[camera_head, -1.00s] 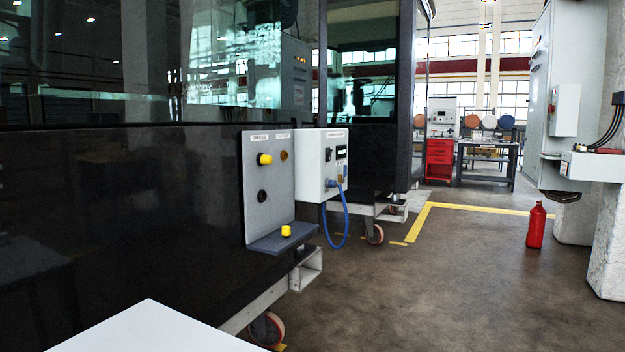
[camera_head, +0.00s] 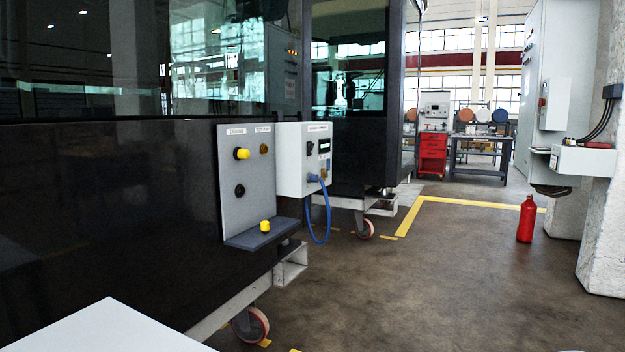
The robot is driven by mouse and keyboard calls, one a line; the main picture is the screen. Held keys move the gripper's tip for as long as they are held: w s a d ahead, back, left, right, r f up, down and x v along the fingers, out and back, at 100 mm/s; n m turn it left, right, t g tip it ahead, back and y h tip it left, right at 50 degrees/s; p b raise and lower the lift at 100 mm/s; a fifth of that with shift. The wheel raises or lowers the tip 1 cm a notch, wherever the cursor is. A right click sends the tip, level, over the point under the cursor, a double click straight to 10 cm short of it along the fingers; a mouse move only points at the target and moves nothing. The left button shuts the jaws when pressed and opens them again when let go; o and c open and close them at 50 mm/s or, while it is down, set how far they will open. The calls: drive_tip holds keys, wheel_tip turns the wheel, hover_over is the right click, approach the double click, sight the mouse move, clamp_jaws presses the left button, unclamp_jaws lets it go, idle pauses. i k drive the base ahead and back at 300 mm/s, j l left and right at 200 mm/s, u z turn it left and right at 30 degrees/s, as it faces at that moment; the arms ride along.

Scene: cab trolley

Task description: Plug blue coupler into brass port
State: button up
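The blue coupler (camera_head: 314,178) sits on the front of a light grey box (camera_head: 290,160), with a blue hose (camera_head: 308,220) looping down from it. A grey panel (camera_head: 232,205) stands to the left of the box. The small brass port (camera_head: 264,149) is at the panel's upper right, under a label, and nothing is seen plugged into it. A yellow cap (camera_head: 242,153) is left of the brass port, with a dark round port (camera_head: 239,190) below. Another yellow piece (camera_head: 265,226) stands on the panel's shelf. My gripper is not in view.
The panel's dark shelf (camera_head: 262,238) juts out over a trolley frame with caster wheels (camera_head: 250,325). A red bottle (camera_head: 526,220) stands on the floor at right, near a concrete pillar (camera_head: 603,230). A white surface (camera_head: 110,332) fills the lower left. The middle floor is clear.

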sight(314, 178)
drive_tip(key=i+l, duration=0.55)
drive_tip(key=l, duration=0.2)
drive_tip(key=i+l+u, duration=0.1)
drive_tip(key=i+l, duration=0.15)
drive_tip(key=i+j, duration=0.3)
drive_tip(key=i, duration=0.2)
drive_tip(key=i+j+u, duration=0.1)
drive_tip(key=i+j, duration=0.25)
drive_tip(key=i, duration=0.1)
